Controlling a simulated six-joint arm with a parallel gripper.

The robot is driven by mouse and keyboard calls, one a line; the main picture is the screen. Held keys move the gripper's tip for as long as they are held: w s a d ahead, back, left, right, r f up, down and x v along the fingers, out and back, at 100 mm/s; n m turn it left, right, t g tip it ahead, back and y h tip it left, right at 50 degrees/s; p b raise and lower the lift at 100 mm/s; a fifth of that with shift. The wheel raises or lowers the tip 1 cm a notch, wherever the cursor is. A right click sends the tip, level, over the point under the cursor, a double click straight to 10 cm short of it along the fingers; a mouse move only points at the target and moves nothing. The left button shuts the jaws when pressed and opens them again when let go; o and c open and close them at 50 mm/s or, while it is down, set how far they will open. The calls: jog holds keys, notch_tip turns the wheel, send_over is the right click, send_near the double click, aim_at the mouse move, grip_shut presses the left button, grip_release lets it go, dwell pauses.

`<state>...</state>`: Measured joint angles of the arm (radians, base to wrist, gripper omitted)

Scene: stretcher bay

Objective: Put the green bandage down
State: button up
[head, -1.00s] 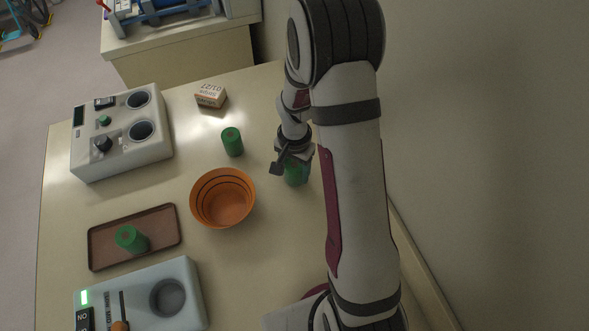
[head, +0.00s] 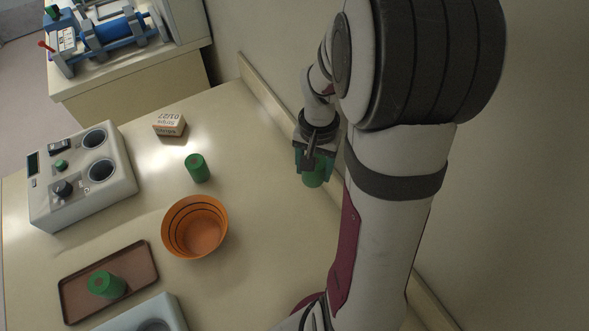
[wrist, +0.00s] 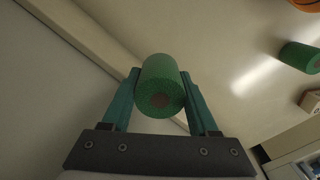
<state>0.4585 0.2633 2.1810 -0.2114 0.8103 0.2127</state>
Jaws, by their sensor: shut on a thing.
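My gripper (head: 313,168) is shut on a green bandage (head: 314,178) at the right of the table, near the wall side. In the wrist view the held bandage (wrist: 160,84) sits between the two teal fingers, its round end toward the camera. I cannot tell whether it touches the table. A second green bandage (head: 197,168) stands upright mid-table, and it also shows in the wrist view (wrist: 300,57). A third green bandage (head: 106,284) is on the brown tray (head: 140,250).
An orange bowl (head: 222,228) stands on the table (head: 250,160) left of my gripper. A small labelled box (head: 169,124) is at the back. A grey device with two round wells (head: 118,150) is at the left, another device (head: 150,312) at the front. The table between bowl and gripper is clear.

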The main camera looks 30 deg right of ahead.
jog(key=w+a+r+n, duration=0.2)
jog(key=w+a+n, duration=0.1)
jog(key=a+n, duration=0.9)
jog(key=w+a+r+n, duration=0.25)
jog(key=a+n, duration=0.45)
jog(key=a, duration=0.8)
notch_tip(320, 180, down, 10)
jog(key=shift+s+f, duration=0.15)
jog(key=shift+f, duration=0.1)
jog(key=o, duration=1.5)
jog(key=shift+c, duration=0.2)
